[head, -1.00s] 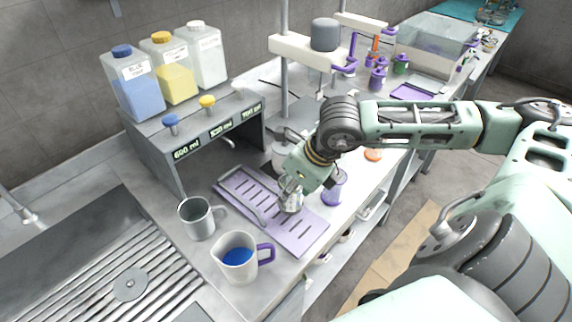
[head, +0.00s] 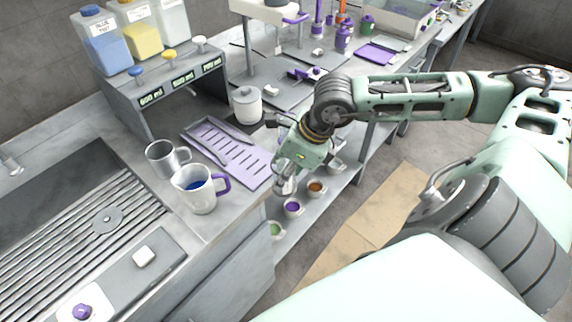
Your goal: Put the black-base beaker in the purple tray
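The lilac slotted tray (head: 205,131) lies on the counter at centre left, with a raised bar along it. A grey metal mug (head: 160,160) stands at its left end. I cannot make out a black base on either. My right gripper (head: 285,186) points down just off the tray's right front edge, above the gap beside the counter. Silvery parts show at its tip; whether it holds anything is unclear. My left gripper is out of view.
A white lidded jar (head: 247,106) stands behind the tray. A grey dispenser stand (head: 150,98) carries blue, yellow and white bottles at the back left. Several small cups, including a purple one (head: 292,208), sit on the lower shelf. A ribbed sink (head: 70,225) lies left.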

